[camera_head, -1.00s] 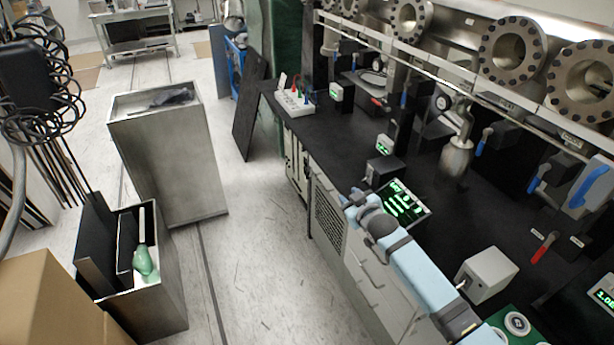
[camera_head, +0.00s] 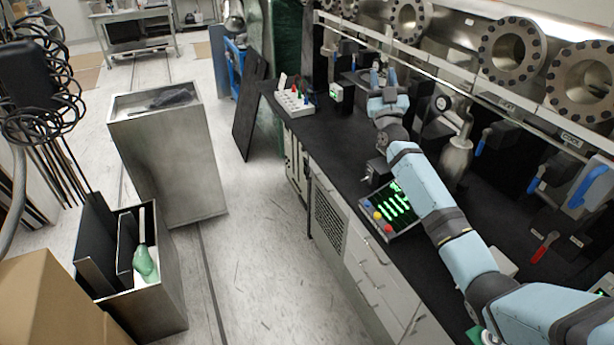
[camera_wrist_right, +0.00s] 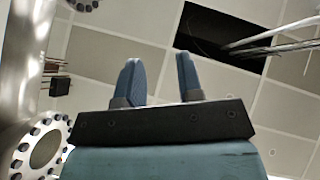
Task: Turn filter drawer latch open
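I cannot make out a filter drawer or its latch for certain. A red-tipped handle on the bench, seen a second ago, is now behind my right gripper. My right gripper (camera_head: 383,77) is raised over the back part of the black bench, fingers pointing away, in front of a grey fitting. In the right wrist view its two blue fingers (camera_wrist_right: 164,80) stand apart with nothing between them; behind them is only the ceiling. My left gripper is not in view.
The black bench (camera_head: 335,139) carries a display box (camera_head: 391,208) with green readouts and a white block with coloured knobs (camera_head: 295,101). Blue-handled valves (camera_head: 482,141), a red handle (camera_head: 545,247) and round flanges (camera_head: 512,52) line the right.

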